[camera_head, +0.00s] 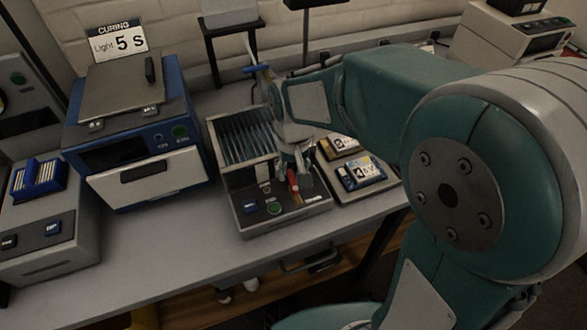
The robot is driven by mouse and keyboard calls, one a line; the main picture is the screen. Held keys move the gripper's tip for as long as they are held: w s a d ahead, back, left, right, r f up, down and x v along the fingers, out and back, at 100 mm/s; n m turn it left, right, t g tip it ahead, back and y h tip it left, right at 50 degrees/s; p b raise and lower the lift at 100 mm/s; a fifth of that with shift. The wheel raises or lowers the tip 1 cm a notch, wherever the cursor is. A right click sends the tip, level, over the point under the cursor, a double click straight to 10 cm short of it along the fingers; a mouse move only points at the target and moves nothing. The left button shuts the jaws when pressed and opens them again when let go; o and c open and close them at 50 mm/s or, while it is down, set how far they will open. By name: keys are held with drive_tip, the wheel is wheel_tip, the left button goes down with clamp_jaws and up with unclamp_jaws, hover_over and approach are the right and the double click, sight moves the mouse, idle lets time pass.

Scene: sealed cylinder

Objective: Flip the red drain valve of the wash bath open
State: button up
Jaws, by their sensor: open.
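The wash bath (214,134) is a grey unit on the bench with a ribbed interior and a front control panel. The red drain valve (292,182) is a small red lever standing on the right part of that panel. My gripper (299,172) is open and points down at the panel, right by the red valve. Whether a finger touches the valve is too small to tell. My arm comes in from the right and hides part of the bath's right side.
A blue and grey curing box (135,130) with a "Light 5 s" sign stands on the left. A grey unit with a blue rack (40,178) is at the far left. A tray with labelled blocks (362,172) sits right of the bath. Bench (180,222) in front is clear.

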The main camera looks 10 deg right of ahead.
drive_tip(key=shift+a+f, duration=0.1)
drive_tip(key=shift+a, duration=0.5)
drive_tip(key=c, duration=0.5)
drive_tip(key=shift+d, duration=0.15)
clamp_jaws()
drive_tip(key=shift+d, duration=0.2)
drive_tip(key=shift+s+a+n, duration=0.1)
drive_tip(key=shift+a+n, duration=0.25)
drive_tip(key=shift+n, duration=0.45)
drive_tip(key=o, duration=0.5)
unclamp_jaws()
